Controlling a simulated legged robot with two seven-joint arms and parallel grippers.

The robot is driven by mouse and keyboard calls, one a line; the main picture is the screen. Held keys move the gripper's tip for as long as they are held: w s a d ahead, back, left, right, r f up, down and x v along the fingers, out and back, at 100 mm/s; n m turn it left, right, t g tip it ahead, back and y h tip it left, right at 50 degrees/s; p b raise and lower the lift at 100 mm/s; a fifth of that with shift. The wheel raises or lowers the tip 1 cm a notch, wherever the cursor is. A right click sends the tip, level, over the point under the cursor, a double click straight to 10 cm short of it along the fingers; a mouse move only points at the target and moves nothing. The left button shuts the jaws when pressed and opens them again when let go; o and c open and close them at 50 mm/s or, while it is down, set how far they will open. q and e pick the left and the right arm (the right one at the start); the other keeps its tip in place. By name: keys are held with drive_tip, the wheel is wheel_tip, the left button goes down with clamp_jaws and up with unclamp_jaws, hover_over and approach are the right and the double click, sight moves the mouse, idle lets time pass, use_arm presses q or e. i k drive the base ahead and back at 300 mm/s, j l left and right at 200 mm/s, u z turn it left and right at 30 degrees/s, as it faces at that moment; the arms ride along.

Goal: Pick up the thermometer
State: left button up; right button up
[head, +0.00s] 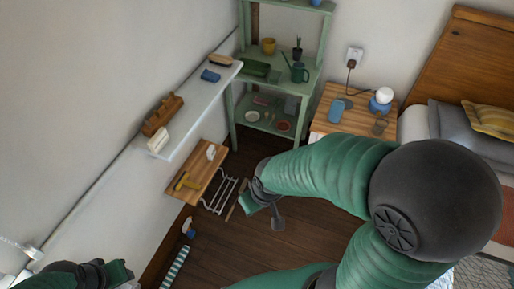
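I cannot pick out a thermometer with certainty in the head view; small items on the shelves and nightstand are too small to tell. My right gripper (263,212) hangs in the middle over the dark wood floor, right of a white wire rack. Its two fingers look spread, with nothing clear between them. My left gripper (112,272) is at the bottom left edge, close to the wall and partly cut off. Its fingers cannot be made out.
A white wall shelf (196,112) holds a wooden block, a blue item and a brush. Below is a wooden shelf (205,171) with a yellow tool. A green shelving unit (235,120), nightstand (322,124) and bed (415,124) stand behind. A spray bottle (188,228) stands low.

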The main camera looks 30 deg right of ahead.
sight(211, 153)
drive_tip(key=z, duration=0.5)
drive_tip(key=i+l, duration=0.15)
drive_tip(key=i+l+u, duration=0.45)
drive_tip(key=l, duration=0.2)
drive_tip(key=i+l+u, duration=0.2)
drive_tip(key=l, duration=0.15)
drive_tip(key=i+l+u, duration=0.25)
drive_tip(key=l, duration=0.15)
drive_tip(key=i+j+u, duration=0.1)
drive_tip(key=u, duration=0.25)
drive_tip(key=i+u, duration=0.3)
drive_tip(key=k+j, duration=0.05)
